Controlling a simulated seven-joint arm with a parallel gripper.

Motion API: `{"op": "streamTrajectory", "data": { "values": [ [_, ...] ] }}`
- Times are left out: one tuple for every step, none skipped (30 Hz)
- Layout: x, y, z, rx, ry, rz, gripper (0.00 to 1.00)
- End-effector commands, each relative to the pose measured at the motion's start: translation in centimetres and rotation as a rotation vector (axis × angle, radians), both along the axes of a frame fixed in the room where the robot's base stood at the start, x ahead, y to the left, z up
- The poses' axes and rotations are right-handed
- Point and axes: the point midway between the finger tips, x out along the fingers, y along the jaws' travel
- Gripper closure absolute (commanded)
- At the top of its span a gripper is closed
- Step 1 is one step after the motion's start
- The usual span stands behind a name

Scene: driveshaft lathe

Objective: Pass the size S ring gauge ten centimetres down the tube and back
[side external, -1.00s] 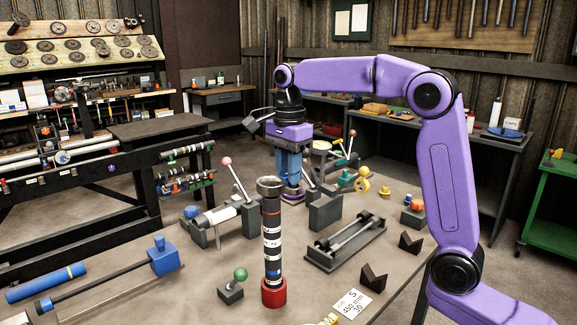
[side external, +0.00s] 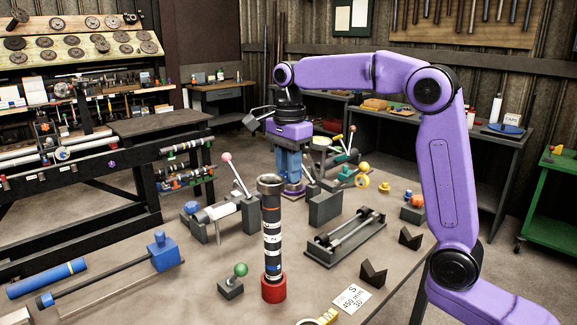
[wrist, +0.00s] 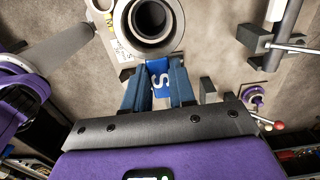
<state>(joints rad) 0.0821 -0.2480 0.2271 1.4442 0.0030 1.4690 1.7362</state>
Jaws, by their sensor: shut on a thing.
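The upright dark tube (side external: 272,230), with white and blue bands, stands in a red base (side external: 273,289). In the wrist view I look down on a pale round rim with a dark inner ring (wrist: 152,22) at the top centre. My gripper (side external: 289,178) points down, behind and right of the tube's top. In the wrist view its blue fingers (wrist: 158,88) are shut on a blue tab marked S (wrist: 158,72), which is the size S ring gauge's handle. The tab meets the rim's near edge. I cannot tell whether the ring is around the tube or just above it.
A card marked S, 450 mm and 30 (side external: 351,299) lies right of the base. A green-knobbed block (side external: 231,283) stands left. A clamp with a white cylinder (side external: 215,213), a grey rail fixture (side external: 346,238) and dark V-blocks (side external: 373,273) stand around. Bare bench lies between them.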

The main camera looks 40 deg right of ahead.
Motion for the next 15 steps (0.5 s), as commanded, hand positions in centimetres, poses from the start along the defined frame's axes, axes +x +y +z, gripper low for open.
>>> {"op": "streamTrajectory", "data": {
  "values": [
    [0.0,0.0,-0.1,0.000,0.000,0.000,1.00],
    [0.0,0.0,-0.2,0.000,0.000,0.000,1.00],
    [0.0,0.0,-0.3,0.000,0.000,0.000,1.00],
    [0.0,0.0,-0.3,0.000,0.001,0.000,1.00],
    [0.0,0.0,-0.4,0.000,0.001,0.000,1.00],
    [0.0,0.0,-0.5,0.000,0.001,0.000,1.00],
    [0.0,0.0,-0.5,0.000,0.001,0.000,1.00],
    [0.0,0.0,-0.6,0.000,0.001,0.000,1.00],
    [0.0,0.0,-0.7,0.000,0.000,0.000,1.00],
    [0.0,0.0,-0.8,0.000,0.000,0.000,1.00],
    [0.0,0.0,-0.8,0.000,0.000,0.000,1.00],
    [0.0,0.0,-0.9,0.000,0.000,0.000,1.00],
    [0.0,0.0,-1.0,0.000,0.000,0.000,1.00],
    [0.0,0.0,-1.0,0.000,0.000,0.000,1.00],
    [0.0,0.0,-1.1,0.000,0.000,0.000,1.00]
  ]
}}
